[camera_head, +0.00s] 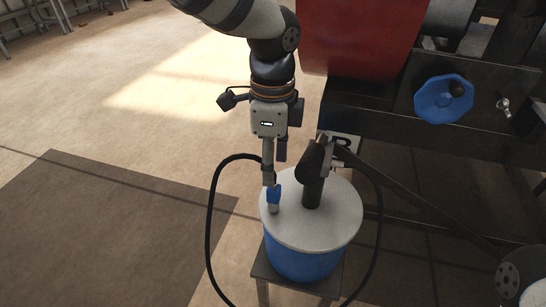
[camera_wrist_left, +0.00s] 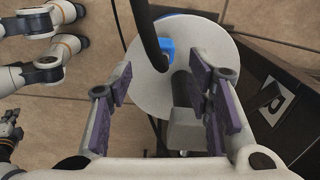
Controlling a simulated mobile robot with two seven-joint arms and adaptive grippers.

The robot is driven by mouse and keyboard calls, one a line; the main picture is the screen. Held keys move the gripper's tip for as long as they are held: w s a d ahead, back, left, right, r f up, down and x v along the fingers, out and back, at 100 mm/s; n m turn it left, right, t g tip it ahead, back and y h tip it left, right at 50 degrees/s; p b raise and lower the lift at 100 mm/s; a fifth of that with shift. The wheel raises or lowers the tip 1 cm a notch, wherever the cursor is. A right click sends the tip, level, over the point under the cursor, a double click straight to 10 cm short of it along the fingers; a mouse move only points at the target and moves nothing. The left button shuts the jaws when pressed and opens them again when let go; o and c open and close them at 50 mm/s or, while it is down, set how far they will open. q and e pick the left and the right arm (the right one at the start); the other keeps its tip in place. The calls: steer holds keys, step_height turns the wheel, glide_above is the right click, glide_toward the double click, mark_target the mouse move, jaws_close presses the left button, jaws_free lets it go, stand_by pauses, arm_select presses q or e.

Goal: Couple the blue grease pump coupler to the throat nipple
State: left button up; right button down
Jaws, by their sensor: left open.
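The blue grease pump coupler (camera_head: 273,194) stands on the white lid of the blue grease bucket (camera_head: 302,262), left of the dark pump head. It also shows in the left wrist view (camera_wrist_left: 166,47), beyond and between the fingers, with the black hose beside it. My left gripper (camera_head: 274,166) is open and empty, pointing down above the lid near the coupler. In the left wrist view its purple-padded fingers (camera_wrist_left: 165,100) are wide apart. A small silver fitting (camera_head: 504,105) on the press may be the throat nipple. A dark part at the left wrist view's edge (camera_wrist_left: 9,132) looks like my right gripper.
The dark press frame (camera_head: 370,125) fills the right, with a blue handwheel (camera_head: 430,100) and a red body (camera_head: 360,38). The black hose (camera_head: 210,215) arcs around the bucket, which rests on a small stand (camera_head: 265,272). The floor on the left is clear.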

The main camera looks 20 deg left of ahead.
mark_target(274, 199)
arm_select(q)
steer(key=shift+w+d+r+m, duration=0.1)
steer(key=shift+w+r+m, duration=0.1)
steer(key=shift+m, duration=0.3)
steer(key=shift+f, duration=0.3)
step_height(274, 199, down, 11)
steer(key=shift+f, duration=0.15)
steer(key=c, duration=1)
jaws_close()
